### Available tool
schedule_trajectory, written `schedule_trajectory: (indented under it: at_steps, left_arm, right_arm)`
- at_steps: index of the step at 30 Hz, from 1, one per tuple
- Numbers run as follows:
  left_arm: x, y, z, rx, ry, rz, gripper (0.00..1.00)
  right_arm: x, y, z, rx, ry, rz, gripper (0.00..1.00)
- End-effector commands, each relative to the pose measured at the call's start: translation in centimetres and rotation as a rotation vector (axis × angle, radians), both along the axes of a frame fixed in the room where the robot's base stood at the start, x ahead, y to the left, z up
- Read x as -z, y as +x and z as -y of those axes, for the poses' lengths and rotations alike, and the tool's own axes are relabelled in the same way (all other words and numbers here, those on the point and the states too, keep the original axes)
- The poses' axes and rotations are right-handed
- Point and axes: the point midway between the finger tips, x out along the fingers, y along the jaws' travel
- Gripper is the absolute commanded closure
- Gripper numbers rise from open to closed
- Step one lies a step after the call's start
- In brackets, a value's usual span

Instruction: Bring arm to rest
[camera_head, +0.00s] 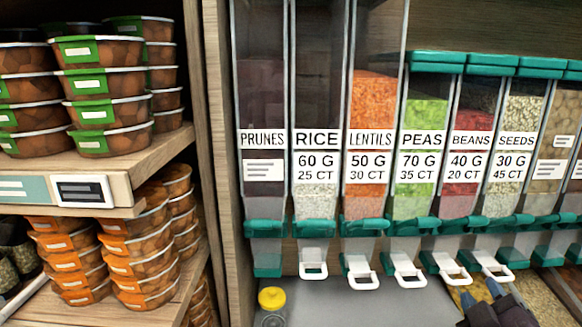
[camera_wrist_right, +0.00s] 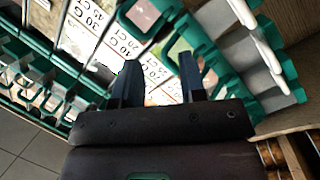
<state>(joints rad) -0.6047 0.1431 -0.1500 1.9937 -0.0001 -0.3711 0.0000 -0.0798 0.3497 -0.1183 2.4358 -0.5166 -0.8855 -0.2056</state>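My right gripper (camera_head: 484,292) shows at the bottom right of the head view, below the white-handled spouts of the dispensers. In the right wrist view its two dark fingers (camera_wrist_right: 158,75) stand apart with nothing held between them. My left gripper is not in the head view. Most of the right arm is out of the picture.
Dispensers with green fittings line the back, among them rice (camera_head: 317,205), lentils (camera_head: 372,100) and peas (camera_head: 423,110). A yellow-lidded jar (camera_head: 272,299) stands on the grey surface (camera_head: 350,305) below. Shelves at left hold stacked tubs (camera_head: 100,85).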

Motion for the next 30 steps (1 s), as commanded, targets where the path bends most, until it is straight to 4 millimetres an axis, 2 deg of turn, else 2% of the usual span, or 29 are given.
schedule_trajectory:
  at_steps: [1, 3, 6, 9, 15, 27, 28, 30]
  left_arm:
    - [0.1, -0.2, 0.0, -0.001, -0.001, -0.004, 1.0]
    - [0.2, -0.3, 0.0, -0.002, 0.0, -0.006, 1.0]
    - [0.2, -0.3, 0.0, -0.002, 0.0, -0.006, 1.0]
    - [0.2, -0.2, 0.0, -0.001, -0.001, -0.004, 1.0]
    - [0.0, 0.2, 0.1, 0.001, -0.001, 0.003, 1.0]
    - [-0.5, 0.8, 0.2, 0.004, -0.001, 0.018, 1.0]
    - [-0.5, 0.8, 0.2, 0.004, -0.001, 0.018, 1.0]
    - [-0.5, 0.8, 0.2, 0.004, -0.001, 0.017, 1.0]
  right_arm:
    - [3.1, -1.4, 0.4, 0.031, 0.085, -0.101, 0.62]
    - [6.9, -3.4, 0.8, 0.074, 0.199, -0.233, 0.62]
    - [11.9, -6.9, 0.8, 0.14, 0.353, -0.417, 0.62]
    - [15.6, -10.4, 0.3, 0.2, 0.477, -0.573, 0.62]
    - [19.6, -15.5, -0.7, 0.282, 0.633, -0.776, 0.62]
    - [23.5, -23.4, -3.1, 0.404, 0.834, -1.06, 0.62]
    - [23.7, -23.9, -3.2, 0.413, 0.847, -1.078, 0.62]
    - [24.2, -23.0, -3.1, 0.392, 0.841, -1.046, 0.62]
